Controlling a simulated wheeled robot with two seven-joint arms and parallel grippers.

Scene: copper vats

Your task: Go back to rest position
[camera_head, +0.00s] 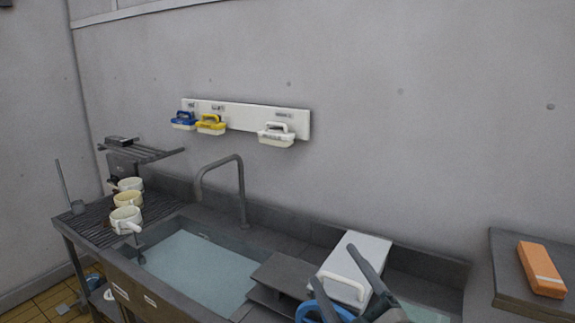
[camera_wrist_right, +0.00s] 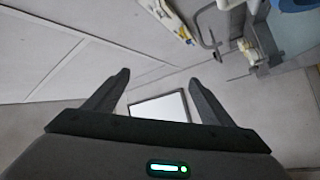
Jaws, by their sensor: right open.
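My right gripper (camera_head: 342,278) shows at the bottom of the head view, right of centre. Its two dark fingers are spread apart in front of a white box with a handle (camera_head: 372,246). In the right wrist view my right gripper (camera_wrist_right: 158,80) is open, with nothing between its fingers. A pale panel with a dark edge (camera_wrist_right: 158,106) lies beyond the fingers there, and I cannot tell what it belongs to. My left gripper is in neither view.
A sink with water (camera_head: 195,270) and a tall faucet (camera_head: 241,190) stand left of the gripper. Several mugs (camera_head: 127,200) sit on the drainboard at left. Handled brushes hang on a white wall rail (camera_head: 245,114). An orange block (camera_head: 541,268) lies on a shelf (camera_head: 508,272) at right.

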